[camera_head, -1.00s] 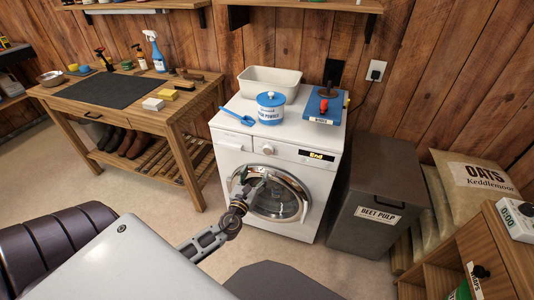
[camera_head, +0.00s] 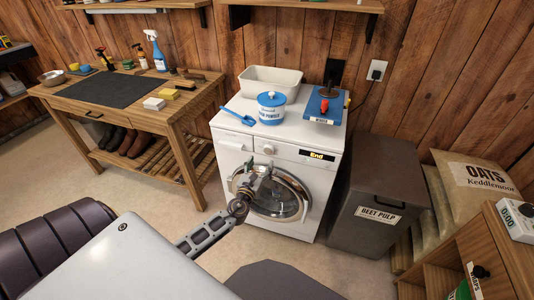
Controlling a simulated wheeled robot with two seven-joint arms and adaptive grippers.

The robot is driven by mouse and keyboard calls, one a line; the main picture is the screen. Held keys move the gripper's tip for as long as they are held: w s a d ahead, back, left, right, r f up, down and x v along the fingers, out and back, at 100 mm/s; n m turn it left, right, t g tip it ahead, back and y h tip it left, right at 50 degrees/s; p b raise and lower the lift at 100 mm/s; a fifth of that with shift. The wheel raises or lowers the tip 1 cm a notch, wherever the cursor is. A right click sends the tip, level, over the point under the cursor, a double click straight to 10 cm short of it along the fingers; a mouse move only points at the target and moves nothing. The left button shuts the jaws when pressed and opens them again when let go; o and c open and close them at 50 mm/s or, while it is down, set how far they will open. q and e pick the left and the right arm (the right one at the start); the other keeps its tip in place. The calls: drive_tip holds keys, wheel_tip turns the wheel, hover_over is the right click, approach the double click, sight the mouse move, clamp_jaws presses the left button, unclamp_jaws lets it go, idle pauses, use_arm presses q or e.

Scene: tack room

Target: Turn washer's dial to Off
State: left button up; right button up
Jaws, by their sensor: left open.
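The white washer (camera_head: 296,171) stands against the wood wall with its round door shut. Its small dial (camera_head: 268,149) is on the front panel, left of a dark display (camera_head: 316,155) that reads "End" in yellow. The dial's pointer is too small to read. My left gripper (camera_head: 262,165) is open and empty, in front of the upper part of the door. Its fingers point up and lie just below the dial in the picture; I cannot tell whether they touch it. My right gripper is not in view.
On the washer top are a powder tub (camera_head: 271,107), a blue scoop (camera_head: 238,115), a cream basin (camera_head: 270,80) and a blue board with a red-handled item (camera_head: 325,105). A beet pulp bin (camera_head: 377,182) stands close on the right, a workbench (camera_head: 172,113) on the left.

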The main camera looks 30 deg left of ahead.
sight(268, 151)
use_arm(q)
drive_tip(key=shift+x, duration=4.2)
drive_tip(key=c, duration=1)
